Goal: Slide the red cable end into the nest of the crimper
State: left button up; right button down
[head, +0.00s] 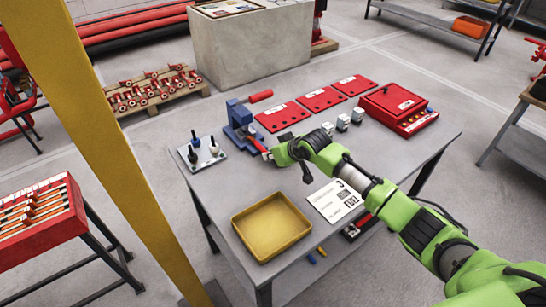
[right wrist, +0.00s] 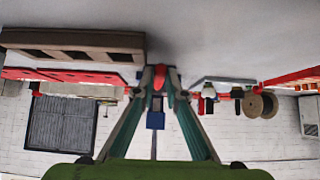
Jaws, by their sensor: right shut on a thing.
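The blue crimper (head: 238,120) stands near the table's far left edge, with a red handle (head: 261,96) sticking out to the right. My right gripper (head: 270,155) is just in front of the crimper. In the right wrist view my right gripper's fingers (right wrist: 160,80) close together around a small red piece, which looks like the red cable end (right wrist: 159,74). A blue part of the crimper (right wrist: 155,120) shows between the fingers. I cannot tell whether the cable end is in the nest; the gripper hides much of that area. My left gripper is not in view.
A yellow tray (head: 270,252) and a printed sheet (head: 337,202) lie in front. A yellow post (head: 110,130) crosses the left.

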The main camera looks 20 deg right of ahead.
aim_at(263, 149)
jog(key=shift+w+a+b, duration=0.3)
jog(key=shift+w+b, duration=0.25)
jog(key=shift+w, duration=0.2)
jog(key=shift+w+a+b, duration=0.25)
jog(key=shift+w+b, duration=0.25)
jog(key=shift+w, duration=0.2)
jog(key=shift+w+a, duration=0.1)
jog(key=shift+w, duration=0.1)
jog(key=c, duration=2)
grip_release()
jog(key=shift+o, duration=0.2)
jog(key=v, duration=1.2)
jog(key=shift+s, duration=0.1)
